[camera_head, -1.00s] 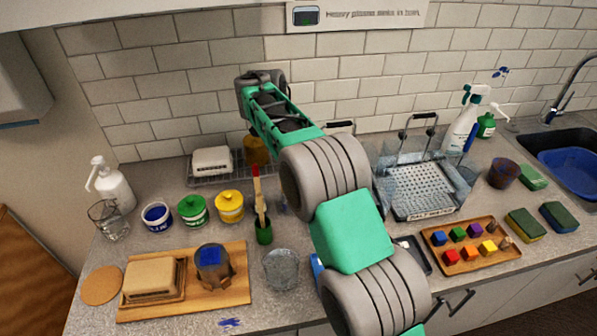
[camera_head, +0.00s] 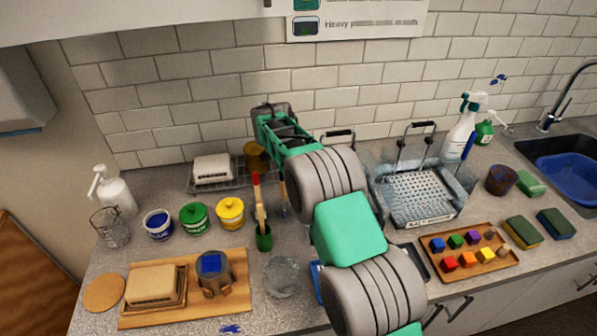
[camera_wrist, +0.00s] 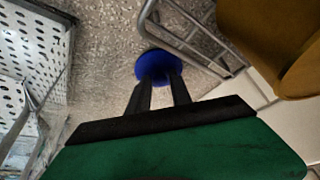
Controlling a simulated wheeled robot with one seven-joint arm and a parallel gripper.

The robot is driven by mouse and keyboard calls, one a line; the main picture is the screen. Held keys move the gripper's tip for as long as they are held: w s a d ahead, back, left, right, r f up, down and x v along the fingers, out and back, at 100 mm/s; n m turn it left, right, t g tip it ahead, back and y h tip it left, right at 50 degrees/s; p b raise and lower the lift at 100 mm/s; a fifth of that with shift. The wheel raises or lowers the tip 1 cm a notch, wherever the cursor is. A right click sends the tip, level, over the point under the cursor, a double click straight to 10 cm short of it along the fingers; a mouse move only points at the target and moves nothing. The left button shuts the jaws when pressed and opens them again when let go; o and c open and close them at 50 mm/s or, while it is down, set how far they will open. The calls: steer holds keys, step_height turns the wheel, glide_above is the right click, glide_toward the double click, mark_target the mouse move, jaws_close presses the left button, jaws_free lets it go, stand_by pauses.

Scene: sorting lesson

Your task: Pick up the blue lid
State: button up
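In the wrist view the blue lid (camera_wrist: 158,64) is a round blue disc by the foot of a wire rack. My gripper (camera_wrist: 160,80) points at it, with its two dark fingers apart and their tips overlapping the lid's near part. I cannot tell whether they touch it. In the head view my gripper (camera_head: 268,112) is at the back of the counter, its fingertips hidden, and the lid is not visible. The blue paint pot (camera_head: 158,224) stands at the left with no lid on it, beside the lidded green pot (camera_head: 194,215) and yellow pot (camera_head: 230,212).
The wire rack (camera_wrist: 197,50) and a brown-yellow container (camera_wrist: 270,45) are close to my gripper. The perforated drying rack (camera_wrist: 30,50) is at left in the wrist view.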

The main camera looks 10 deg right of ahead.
jaws_close()
stand_by(0.3)
